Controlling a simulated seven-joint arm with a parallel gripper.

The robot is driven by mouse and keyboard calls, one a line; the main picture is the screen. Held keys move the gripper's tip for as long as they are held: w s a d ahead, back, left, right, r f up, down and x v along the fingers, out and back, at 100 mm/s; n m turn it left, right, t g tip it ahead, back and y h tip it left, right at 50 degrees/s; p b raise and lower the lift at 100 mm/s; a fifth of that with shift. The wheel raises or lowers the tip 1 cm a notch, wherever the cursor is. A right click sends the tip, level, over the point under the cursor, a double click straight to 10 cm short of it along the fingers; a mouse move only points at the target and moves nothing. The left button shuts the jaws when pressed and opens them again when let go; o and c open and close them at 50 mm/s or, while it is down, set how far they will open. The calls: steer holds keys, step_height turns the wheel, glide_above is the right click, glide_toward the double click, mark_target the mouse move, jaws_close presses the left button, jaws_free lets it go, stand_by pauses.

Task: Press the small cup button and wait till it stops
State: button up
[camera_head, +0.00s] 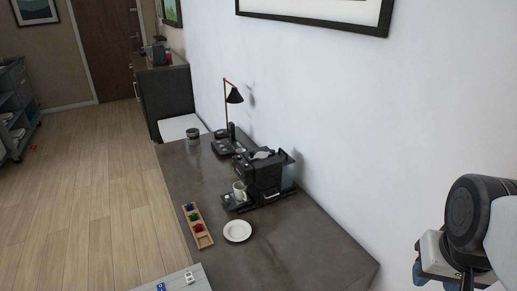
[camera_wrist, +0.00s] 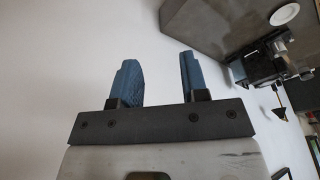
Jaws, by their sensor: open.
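A black coffee machine (camera_head: 262,174) stands on the dark vanity top (camera_head: 300,240) against the white wall. A white cup (camera_head: 239,191) stands at its front left, on the machine's tray. The small cup button is too small to make out. My arm's end is at the right edge of the head view, well apart from the machine, with its fingers not clearly shown there. In the wrist view my gripper (camera_wrist: 158,85) is open and empty, with two blue fingers apart. The coffee machine (camera_wrist: 268,62) is at the right of that view, turned on its side.
A white plate (camera_head: 237,231) and a wooden tray (camera_head: 203,240) with coloured capsules lie in front of the machine. A black lamp (camera_head: 233,97) and a jar (camera_head: 193,136) stand beyond it. The vanity's near right part is clear.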

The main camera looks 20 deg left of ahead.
jaws_close()
stand_by(1.5)
